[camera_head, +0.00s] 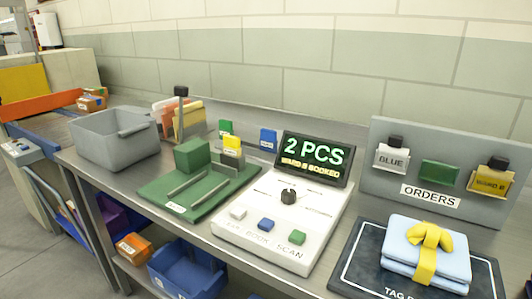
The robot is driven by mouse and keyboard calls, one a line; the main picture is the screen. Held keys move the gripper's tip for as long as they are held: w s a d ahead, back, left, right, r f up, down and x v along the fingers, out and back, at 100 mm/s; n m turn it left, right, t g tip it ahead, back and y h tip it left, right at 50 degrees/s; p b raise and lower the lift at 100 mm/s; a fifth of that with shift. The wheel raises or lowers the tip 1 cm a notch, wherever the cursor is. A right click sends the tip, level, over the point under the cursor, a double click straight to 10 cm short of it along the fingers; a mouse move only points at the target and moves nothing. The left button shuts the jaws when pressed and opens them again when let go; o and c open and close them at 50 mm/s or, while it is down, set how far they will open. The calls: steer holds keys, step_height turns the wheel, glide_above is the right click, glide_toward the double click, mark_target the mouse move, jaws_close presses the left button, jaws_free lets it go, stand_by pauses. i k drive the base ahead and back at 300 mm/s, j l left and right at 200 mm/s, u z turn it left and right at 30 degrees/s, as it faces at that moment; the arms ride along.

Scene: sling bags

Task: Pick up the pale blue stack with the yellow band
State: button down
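The pale blue stack (400,257) is a folded bundle with a yellow band (430,245) tied around it and knotted on top. It lies flat on a dark mat (350,268) with a white border line, at the lower right of the head camera view. The lettering on the mat is partly cut off by the frame edge. My gripper does not show in this view.
A white console (258,248) with buttons, a knob and a display (313,160) reading "2 PCS" stands left of the mat. A grey orders board (460,157) stands behind it. A green fixture (200,185) and an empty-looking grey bin (112,140) are further left.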

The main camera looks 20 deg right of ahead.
mark_target(424, 252)
steer(key=z, duration=1.45)
